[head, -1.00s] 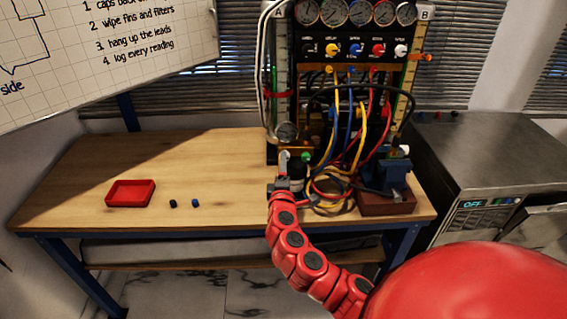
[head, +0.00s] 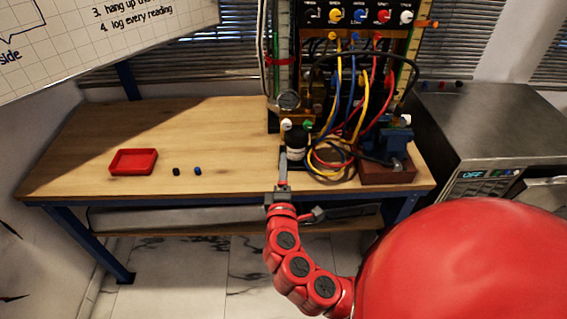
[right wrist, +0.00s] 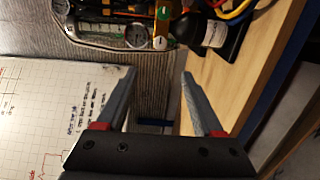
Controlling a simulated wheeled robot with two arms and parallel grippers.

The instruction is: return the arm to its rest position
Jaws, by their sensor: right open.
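My right gripper (head: 284,165) is at the front edge of the workbench (head: 225,150), in front of the gauge rig (head: 357,15). In the right wrist view its two grey fingers (right wrist: 157,77) are spread apart with nothing between them. My red right arm runs down and to the right from it. The small black bottle (head: 296,142) with a pale label stands just beyond the gripper, and it also shows in the right wrist view (right wrist: 213,33). My left gripper is not in view.
A red tray (head: 133,172), a black cap (head: 176,171) and a blue cap (head: 197,171) lie on the bench's left half. Coloured leads (head: 325,160) loop beside a blue vise (head: 388,142). A metal cabinet (head: 475,125) stands right. The bench's middle is clear.

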